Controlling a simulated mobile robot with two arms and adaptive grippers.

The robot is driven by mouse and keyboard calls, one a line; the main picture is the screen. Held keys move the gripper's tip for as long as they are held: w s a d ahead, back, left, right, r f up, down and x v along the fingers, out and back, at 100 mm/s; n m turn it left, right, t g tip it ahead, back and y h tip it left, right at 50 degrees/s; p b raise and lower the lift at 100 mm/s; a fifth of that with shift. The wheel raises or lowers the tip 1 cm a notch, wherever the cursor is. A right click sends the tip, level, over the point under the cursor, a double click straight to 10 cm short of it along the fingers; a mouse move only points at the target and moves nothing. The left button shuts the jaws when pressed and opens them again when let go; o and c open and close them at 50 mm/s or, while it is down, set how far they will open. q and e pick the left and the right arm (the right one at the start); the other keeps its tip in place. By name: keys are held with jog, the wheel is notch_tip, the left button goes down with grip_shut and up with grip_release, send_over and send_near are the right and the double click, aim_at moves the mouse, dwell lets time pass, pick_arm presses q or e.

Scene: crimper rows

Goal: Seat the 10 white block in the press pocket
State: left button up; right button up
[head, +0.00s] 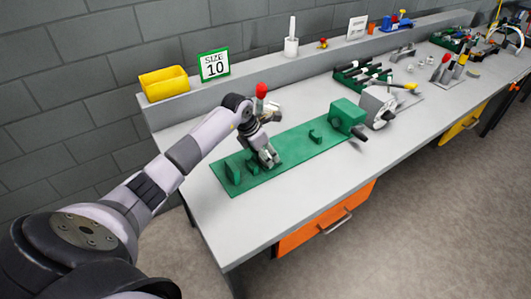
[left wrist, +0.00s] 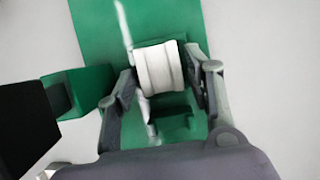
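My left gripper (head: 268,158) points down over the left half of the long green press base (head: 295,155). In the left wrist view its two fingers (left wrist: 163,85) stand on either side of a white block (left wrist: 160,68) and appear to press on it. The block is ribbed and slightly tilted, with the green base behind it. No number shows on it. A dark green raised part (left wrist: 175,125) lies just below the block in that view. Whether the block touches the base cannot be told. The pocket is not clearly visible. My right gripper is not in view.
Green upright parts (head: 232,172) stand at the base's left end, and a green housing (head: 346,116) at its right. A red knob (head: 261,90) rises behind my gripper. A "SIZE 10" sign (head: 214,66) and yellow bin (head: 164,83) sit on the ledge. The front tabletop is clear.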

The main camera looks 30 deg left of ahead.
pick_arm(q)
jog(key=shift+o, duration=0.6)
jog(key=shift+r, duration=0.15)
jog(key=shift+r, duration=0.25)
jog(key=b+v, duration=0.1)
jog(key=v, duration=1)
jog(key=shift+s+r, duration=0.2)
jog(key=shift+s, duration=0.1)
jog(key=shift+a, duration=0.1)
